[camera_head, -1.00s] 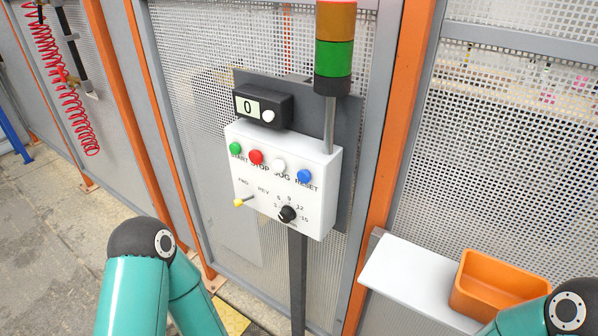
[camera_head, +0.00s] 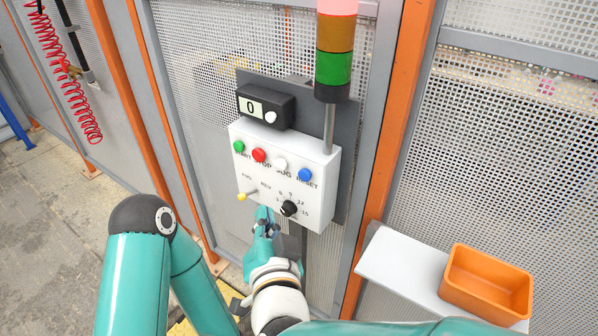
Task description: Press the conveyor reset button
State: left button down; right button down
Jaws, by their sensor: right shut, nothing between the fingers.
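The blue RESET button (camera_head: 305,174) is at the right end of the button row on the white control box (camera_head: 320,205). Left of it are a white JOG button (camera_head: 281,165), a red STOP button (camera_head: 259,155) and a green START button (camera_head: 239,146). My right gripper (camera_head: 263,212) is shut and empty. In the picture its tip is at the box's lower edge, left of the black knob (camera_head: 289,208) and below the RESET button. I cannot tell whether it touches the box. My left arm shows at lower left, its gripper out of view.
A yellow-tipped lever (camera_head: 242,197) sticks out of the box at lower left. Above are a counter (camera_head: 265,106) reading 0 and a signal tower (camera_head: 334,65). An orange bin (camera_head: 487,282) stands on a white shelf (camera_head: 405,265) at right. Mesh fencing is behind.

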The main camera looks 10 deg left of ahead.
aim_at(305, 175)
jog(key=shift+w, duration=0.15)
jog(key=w+d, duration=0.3)
jog(key=w, duration=0.5)
dwell(0.5)
jog(key=shift+w+d+b, duration=0.15)
jog(key=shift+w+b, duration=0.1)
jog(key=shift+b, duration=0.2)
dwell(1.0)
jog(key=shift+w+d+r, duration=0.1)
jog(key=shift+w+d, duration=0.05)
jog(key=shift+w, duration=0.3)
dwell(1.0)
jog(key=shift+s+a+b, duration=0.3)
jog(key=shift+s+b, duration=0.05)
jog(key=shift+s, duration=0.5)
jog(key=shift+s, duration=0.1)
